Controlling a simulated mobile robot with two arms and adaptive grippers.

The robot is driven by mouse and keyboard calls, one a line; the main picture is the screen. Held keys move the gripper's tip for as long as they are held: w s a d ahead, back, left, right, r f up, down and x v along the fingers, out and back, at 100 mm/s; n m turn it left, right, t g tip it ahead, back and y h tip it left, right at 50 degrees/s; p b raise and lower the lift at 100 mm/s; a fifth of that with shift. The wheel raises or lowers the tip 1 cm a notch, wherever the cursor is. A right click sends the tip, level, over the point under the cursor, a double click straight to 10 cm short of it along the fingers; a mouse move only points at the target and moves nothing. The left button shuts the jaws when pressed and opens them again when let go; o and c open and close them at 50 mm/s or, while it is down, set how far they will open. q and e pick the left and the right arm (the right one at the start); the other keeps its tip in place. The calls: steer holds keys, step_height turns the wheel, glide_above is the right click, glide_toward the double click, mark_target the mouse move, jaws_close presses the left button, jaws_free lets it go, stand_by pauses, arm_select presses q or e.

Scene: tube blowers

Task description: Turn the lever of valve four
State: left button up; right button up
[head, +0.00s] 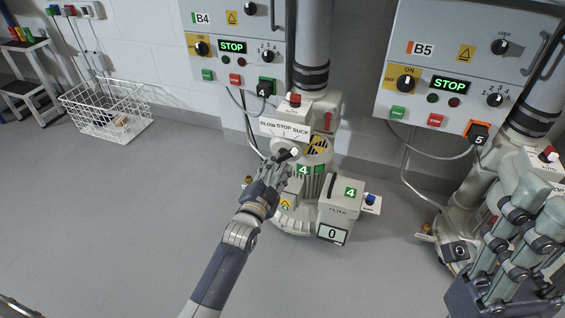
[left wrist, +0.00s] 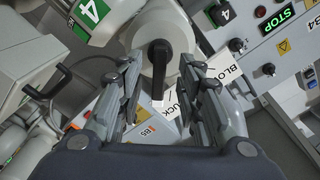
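Valve four is the off-white blower unit (head: 303,205) with green "4" labels, below panel B4. Its sign (head: 284,130) reads BLOW, STOP, SUCK. The lever (head: 289,154) sits just below the sign, partly hidden by my left gripper. In the left wrist view the black lever (left wrist: 159,58) with a pale tip lies between my left fingers. My left gripper (head: 275,168) is open around the lever; its fingers (left wrist: 160,75) stand on both sides with visible gaps. My right gripper (head: 520,215) looks open and empty at the lower right, in front of the blower 5 unit.
Panel B4 (head: 236,50) and panel B5 (head: 460,60) both show STOP. A filter box (head: 340,205) with a "0" display stands right of valve four. A white wire basket (head: 105,112) and a step stool (head: 30,75) stand left. The grey floor in front is clear.

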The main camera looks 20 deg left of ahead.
mark_target(281, 160)
arm_select(q)
steer(key=shift+w+d+b, duration=0.1)
steer(key=shift+w+b, duration=0.7)
steer(key=shift+w, duration=1.65)
steer(key=c, duration=0.7)
